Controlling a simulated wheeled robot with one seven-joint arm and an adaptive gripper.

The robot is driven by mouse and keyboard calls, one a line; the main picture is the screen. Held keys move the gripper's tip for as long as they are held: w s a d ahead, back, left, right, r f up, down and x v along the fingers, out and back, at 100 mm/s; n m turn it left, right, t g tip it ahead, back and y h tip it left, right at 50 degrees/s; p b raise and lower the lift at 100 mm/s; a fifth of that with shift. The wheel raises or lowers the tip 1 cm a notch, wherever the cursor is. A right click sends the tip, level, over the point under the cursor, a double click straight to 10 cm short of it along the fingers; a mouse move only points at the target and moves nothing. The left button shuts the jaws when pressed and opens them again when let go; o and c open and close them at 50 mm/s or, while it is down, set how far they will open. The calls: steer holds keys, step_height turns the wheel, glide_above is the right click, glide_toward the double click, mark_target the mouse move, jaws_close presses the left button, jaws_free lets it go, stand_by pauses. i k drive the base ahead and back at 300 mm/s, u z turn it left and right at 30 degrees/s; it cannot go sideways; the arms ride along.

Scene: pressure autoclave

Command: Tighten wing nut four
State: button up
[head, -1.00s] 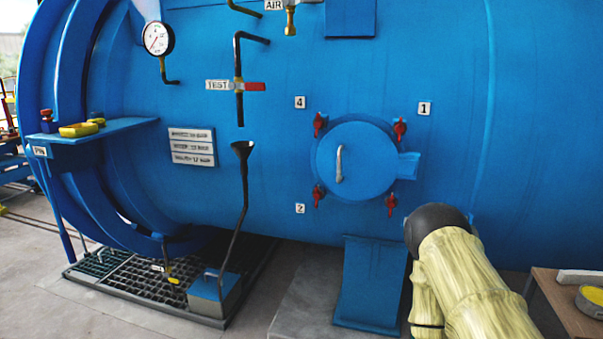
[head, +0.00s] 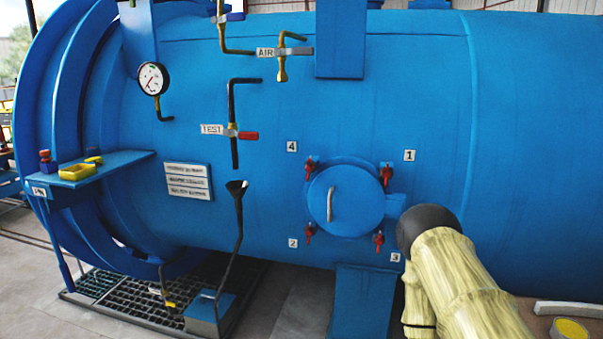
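Wing nut four (head: 311,167) is a small red wing nut at the upper left of the round blue hatch (head: 352,212), just below the label 4 (head: 292,146). Other red wing nuts sit at the upper right (head: 388,174), lower left (head: 309,233) and lower right (head: 379,240), by labels 1, 2 and 3. The hatch cover is shut against the vessel and has a pale upright handle (head: 331,204). How tight each nut is cannot be seen. My arm, in a yellowish sleeve with a black joint, shows at the lower right. My gripper is not in view.
The big blue vessel (head: 260,120) fills the view. Left of the hatch are a red-handled TEST valve (head: 247,135), a black funnel pipe (head: 238,190), a pressure gauge (head: 153,79) and a blue shelf (head: 100,176). A blue support (head: 360,300) stands below the hatch.

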mark_target(309, 168)
steer(key=u, duration=2.45)
steer(key=i, duration=0.75)
steer(key=z, duration=2.45)
